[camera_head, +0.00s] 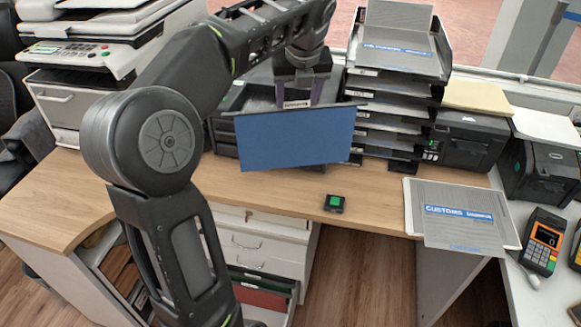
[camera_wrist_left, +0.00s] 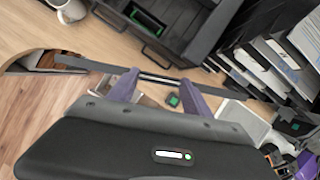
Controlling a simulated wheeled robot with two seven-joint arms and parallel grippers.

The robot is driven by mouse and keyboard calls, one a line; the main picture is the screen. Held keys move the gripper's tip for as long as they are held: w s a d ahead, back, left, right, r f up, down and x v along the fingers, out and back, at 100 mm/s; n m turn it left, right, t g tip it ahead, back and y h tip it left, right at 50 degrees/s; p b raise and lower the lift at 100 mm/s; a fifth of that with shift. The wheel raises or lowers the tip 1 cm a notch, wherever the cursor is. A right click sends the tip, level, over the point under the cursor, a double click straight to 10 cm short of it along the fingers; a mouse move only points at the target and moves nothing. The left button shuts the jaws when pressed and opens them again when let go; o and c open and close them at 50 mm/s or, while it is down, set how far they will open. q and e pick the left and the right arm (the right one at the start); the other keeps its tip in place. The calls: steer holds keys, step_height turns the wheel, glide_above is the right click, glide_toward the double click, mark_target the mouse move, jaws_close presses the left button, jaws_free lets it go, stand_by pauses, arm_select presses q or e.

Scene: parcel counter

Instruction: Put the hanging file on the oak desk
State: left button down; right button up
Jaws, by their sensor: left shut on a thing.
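The blue hanging file (camera_head: 295,138) hangs from my left gripper (camera_head: 298,95) in the head view, its broad face toward me. The gripper is shut on its dark top rail. In the left wrist view the rail of the file (camera_wrist_left: 100,67) runs between the purple fingers of the gripper (camera_wrist_left: 157,79), seen nearly edge-on. The oak desk (camera_head: 60,190) lies below and behind the file. I cannot tell whether the file's lower edge touches the desk. My right gripper is in neither view.
Stacked letter trays (camera_head: 385,130) and a dark machine (camera_head: 228,128) stand behind the file. A small black box with a green top (camera_head: 334,203) lies near the front edge. A customs tray (camera_head: 410,205) is at the right. Bare desk shows at left and front centre.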

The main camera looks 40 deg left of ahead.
mark_target(297, 132)
arm_select(q)
step_height(297, 132, down, 6)
steer(key=shift+r+b, duration=0.15)
steer(key=shift+b, duration=0.2)
steer(key=shift+f, duration=1.9)
steer(key=shift+f, duration=0.1)
steer(key=shift+c, duration=2.3)
jaws_free()
steer(key=v, duration=1.2)
